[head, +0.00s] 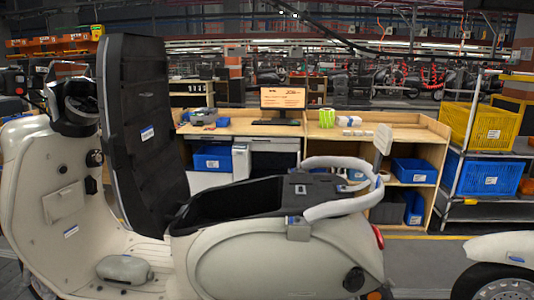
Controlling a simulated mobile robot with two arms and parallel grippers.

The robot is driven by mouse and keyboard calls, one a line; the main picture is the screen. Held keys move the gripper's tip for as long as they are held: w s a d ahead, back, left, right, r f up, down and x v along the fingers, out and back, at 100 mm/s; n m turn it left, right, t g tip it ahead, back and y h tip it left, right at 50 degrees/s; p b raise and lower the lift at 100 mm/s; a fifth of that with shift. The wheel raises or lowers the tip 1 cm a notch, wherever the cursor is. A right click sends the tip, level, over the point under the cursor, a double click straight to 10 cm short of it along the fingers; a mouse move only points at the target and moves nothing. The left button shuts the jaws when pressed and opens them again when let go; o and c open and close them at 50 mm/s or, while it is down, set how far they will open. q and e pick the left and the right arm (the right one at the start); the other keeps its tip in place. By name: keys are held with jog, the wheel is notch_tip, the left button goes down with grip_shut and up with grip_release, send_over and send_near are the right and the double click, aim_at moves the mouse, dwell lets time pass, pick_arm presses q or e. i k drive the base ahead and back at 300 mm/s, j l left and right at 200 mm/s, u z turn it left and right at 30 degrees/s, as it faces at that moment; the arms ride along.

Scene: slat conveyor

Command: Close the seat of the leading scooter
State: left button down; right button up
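A cream scooter (270,262) fills the front of the head view, with its front to the left and its tail to the right. Its black seat (140,130) stands raised, nearly upright, at the front end of the seat opening. The seat's underside, with a small white and blue label, faces right. The dark storage opening (235,202) beneath is uncovered. A white grab rail (345,205) curves around the rear of the opening. Neither of my grippers shows in this view.
Part of a second cream scooter (503,248) shows at the right edge. Behind stands a wooden workbench (415,130) with a monitor (282,98) and blue bins. A rack at right holds a yellow crate (480,127) and a blue crate (485,178). Space above the storage opening looks clear.

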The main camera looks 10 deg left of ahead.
aim_at(150, 184)
jog(key=u, duration=1.25)
